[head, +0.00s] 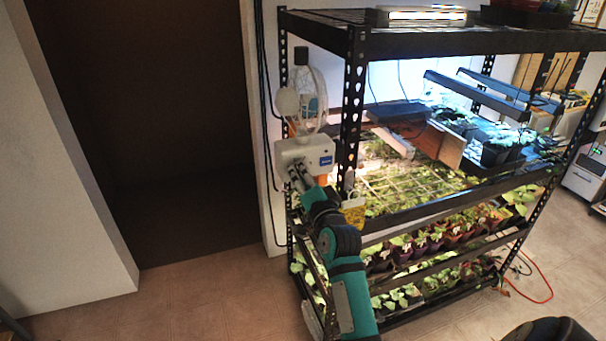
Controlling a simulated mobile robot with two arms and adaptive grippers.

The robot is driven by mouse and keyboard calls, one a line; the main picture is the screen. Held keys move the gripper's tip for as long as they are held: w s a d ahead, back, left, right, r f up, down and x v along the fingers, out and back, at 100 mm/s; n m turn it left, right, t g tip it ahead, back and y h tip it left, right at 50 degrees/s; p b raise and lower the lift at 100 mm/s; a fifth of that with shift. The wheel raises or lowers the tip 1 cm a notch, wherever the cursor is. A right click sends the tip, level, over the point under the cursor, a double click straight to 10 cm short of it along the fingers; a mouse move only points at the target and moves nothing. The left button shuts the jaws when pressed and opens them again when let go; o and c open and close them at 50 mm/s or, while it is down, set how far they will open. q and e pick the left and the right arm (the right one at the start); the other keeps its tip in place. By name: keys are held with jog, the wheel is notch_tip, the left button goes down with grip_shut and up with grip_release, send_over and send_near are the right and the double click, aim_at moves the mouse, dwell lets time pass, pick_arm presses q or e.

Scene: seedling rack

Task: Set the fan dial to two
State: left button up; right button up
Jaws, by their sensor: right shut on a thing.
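A white fan (313,102) with a round guard is at the left end of the rack, beside its front left post. Below it is a white fan box (318,153) with a small blue label. My right arm reaches up from the bottom, and my right gripper (292,172) is at the lower left of the box front, shut on the fan dial. The dial is hidden by the fingers, so its setting cannot be read. My left gripper is out of view.
The black metal rack (440,42) holds several seedling trays under bright lights. A yellow object (353,212) hangs at the front post near my arm. Dark cables run down the wall behind the fan. The floor (200,300) left of the rack is clear.

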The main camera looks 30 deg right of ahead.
dwell(0.4)
jog(key=o, duration=1.1)
jog(key=shift+o, duration=0.2)
jog(key=v, duration=1.2)
jog(key=shift+f, duration=0.15)
